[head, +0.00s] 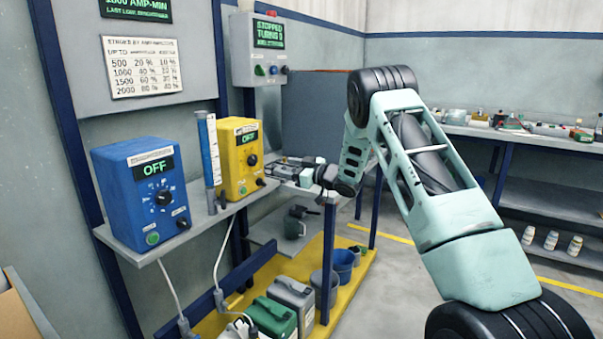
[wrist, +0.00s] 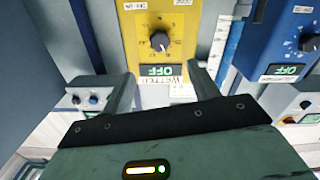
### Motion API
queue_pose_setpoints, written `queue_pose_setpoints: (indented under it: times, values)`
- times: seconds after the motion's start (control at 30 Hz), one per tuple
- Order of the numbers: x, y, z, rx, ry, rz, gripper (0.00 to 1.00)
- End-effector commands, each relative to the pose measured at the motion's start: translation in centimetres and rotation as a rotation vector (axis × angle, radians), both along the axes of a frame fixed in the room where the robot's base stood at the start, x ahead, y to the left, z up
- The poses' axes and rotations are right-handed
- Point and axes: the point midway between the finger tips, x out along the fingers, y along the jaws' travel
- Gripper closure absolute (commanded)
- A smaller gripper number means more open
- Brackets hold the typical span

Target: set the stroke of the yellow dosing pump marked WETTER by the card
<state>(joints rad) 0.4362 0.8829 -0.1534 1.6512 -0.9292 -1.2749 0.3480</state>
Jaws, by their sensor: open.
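The yellow dosing pump (head: 238,184) stands on the wall shelf, with a black stroke knob (head: 252,160) and a lit green display. The stroke card (head: 143,66) hangs on the wall, with rows from 500 to 2000.
A blue pump (head: 125,200) showing OFF stands left on the shelf (head: 200,224), with a measuring tube (head: 208,150) between the pumps. A green display (head: 137,8) reading AMP-MIN is above the card. Canisters (head: 290,295) stand below. A control box (head: 257,50) hangs behind.

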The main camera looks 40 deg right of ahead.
Motion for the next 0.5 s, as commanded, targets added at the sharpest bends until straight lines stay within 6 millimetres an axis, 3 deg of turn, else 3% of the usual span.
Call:
queue_pose_setpoints:
  times: [0.2,0.5]
  values:
    - [-3.5,-1.4,-0.1,0.000,0.001,-0.001,0.40]
    - [-4.8,-1.7,0.0,-0.001,0.000,0.001,0.40]
